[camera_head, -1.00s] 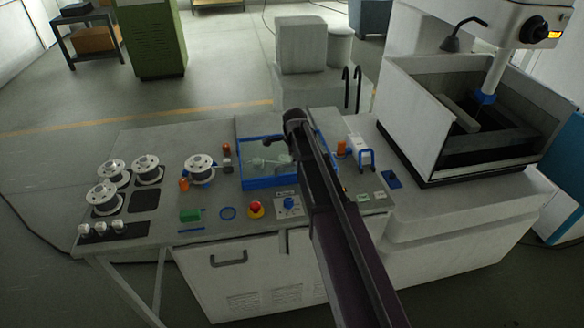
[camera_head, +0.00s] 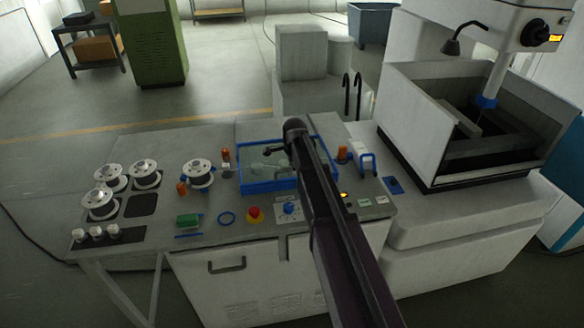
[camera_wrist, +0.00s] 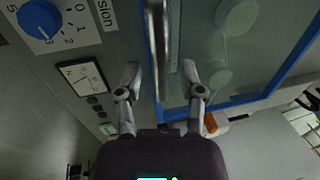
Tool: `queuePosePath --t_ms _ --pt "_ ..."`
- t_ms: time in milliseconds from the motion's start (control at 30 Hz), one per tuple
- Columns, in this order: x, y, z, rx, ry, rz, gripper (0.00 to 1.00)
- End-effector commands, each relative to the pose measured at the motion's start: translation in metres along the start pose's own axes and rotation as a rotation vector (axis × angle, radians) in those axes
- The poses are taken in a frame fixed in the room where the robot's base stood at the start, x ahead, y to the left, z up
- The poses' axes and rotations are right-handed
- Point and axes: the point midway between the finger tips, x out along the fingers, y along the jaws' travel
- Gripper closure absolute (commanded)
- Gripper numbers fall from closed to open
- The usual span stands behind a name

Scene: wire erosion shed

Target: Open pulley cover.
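The pulley cover is a clear panel in a blue frame (camera_head: 268,187) on the machine's table; it looks flat, but its right part is hidden behind my arm. Pale round pulleys show through it. In the wrist view the clear panel (camera_wrist: 262,48) and its blue edge fill the right side. My gripper (camera_wrist: 161,72) is open, its two fingers apart. A grey upright bar (camera_wrist: 156,40), perhaps the cover's handle, shows between the fingers; I cannot tell whether they touch it. In the head view my gripper (camera_head: 270,149) is small and dark, over the cover.
A blue dial (camera_head: 290,208), a red button (camera_head: 254,214) and a green block (camera_head: 187,220) sit in front of the cover. Wire spools (camera_head: 145,174) stand on the left.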

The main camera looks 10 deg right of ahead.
Motion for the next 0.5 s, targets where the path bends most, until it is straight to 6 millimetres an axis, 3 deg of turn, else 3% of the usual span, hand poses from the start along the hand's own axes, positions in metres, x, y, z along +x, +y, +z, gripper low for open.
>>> queuePosePath --t_ms 33,100,133,500 --pt "0.0000 0.0000 0.0000 0.000 0.000 0.000 0.76" --pt "0.0000 0.0000 0.0000 0.000 0.000 0.000 0.97" --pt "0.0000 0.0000 0.0000 0.000 0.000 0.000 1.00" --pt "0.0016 -0.0075 0.0001 0.000 0.000 0.000 1.00"
